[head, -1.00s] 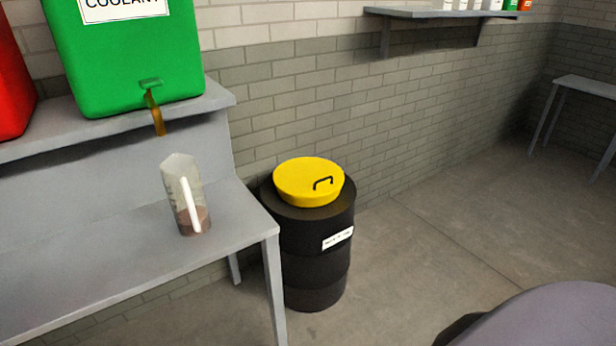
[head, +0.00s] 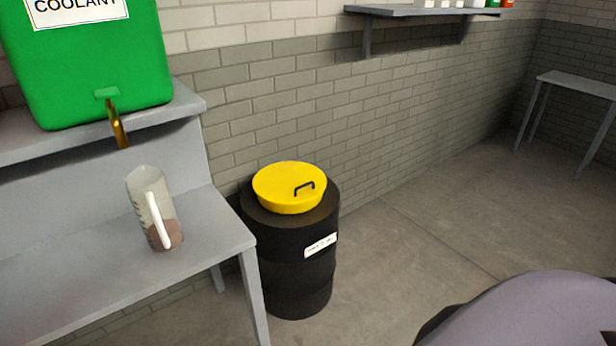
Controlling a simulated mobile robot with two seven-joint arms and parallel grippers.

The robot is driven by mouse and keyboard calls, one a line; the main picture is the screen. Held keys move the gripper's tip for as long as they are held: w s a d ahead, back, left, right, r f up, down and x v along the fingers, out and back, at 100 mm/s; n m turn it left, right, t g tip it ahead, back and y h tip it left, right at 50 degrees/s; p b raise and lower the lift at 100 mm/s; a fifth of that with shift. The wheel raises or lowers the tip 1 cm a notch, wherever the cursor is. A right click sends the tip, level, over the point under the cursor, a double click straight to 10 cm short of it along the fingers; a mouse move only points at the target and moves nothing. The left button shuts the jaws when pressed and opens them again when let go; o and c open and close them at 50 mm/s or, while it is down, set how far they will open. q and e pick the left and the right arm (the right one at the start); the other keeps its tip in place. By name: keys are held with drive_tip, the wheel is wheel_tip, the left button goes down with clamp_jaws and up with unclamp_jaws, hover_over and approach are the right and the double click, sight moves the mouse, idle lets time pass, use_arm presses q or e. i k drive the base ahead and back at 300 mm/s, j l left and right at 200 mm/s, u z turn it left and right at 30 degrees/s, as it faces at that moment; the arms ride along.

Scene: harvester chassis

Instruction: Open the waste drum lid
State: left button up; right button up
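The waste drum (head: 290,262) is a black ribbed barrel standing on the floor against the brick wall, just right of the grey bench. Its yellow lid (head: 280,187) sits on top and looks closed. A dark handle (head: 304,188) stands on the lid's right part. A white label with text too small to read is on the drum's side. Neither of my grippers is in view. A rounded grey-purple part of my own body shows at the lower right.
A grey bench (head: 215,236) at left holds a clear jug (head: 152,205) with some brownish liquid. A green coolant tank (head: 90,65) with a tap stands on the raised shelf behind. A wall shelf (head: 420,12) and a far table (head: 580,84) are at right. The floor right of the drum is clear.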

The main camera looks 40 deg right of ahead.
sight(286, 183)
drive_tip(key=i+l, duration=0.15)
drive_tip(key=l, duration=0.4)
drive_tip(key=i+l, duration=0.15)
drive_tip(key=l, duration=0.45)
drive_tip(key=i+l, duration=0.2)
drive_tip(key=l, duration=0.35)
drive_tip(key=i+l, duration=0.15)
drive_tip(key=l, duration=0.4)
drive_tip(key=i+l+u, duration=0.1)
drive_tip(key=l, duration=0.45)
drive_tip(key=i+l, duration=0.2)
drive_tip(key=l, duration=0.4)
drive_tip(key=i+l, duration=0.1)
drive_tip(key=l, duration=0.45)
drive_tip(key=i+l, duration=0.15)
drive_tip(key=l, duration=0.45)
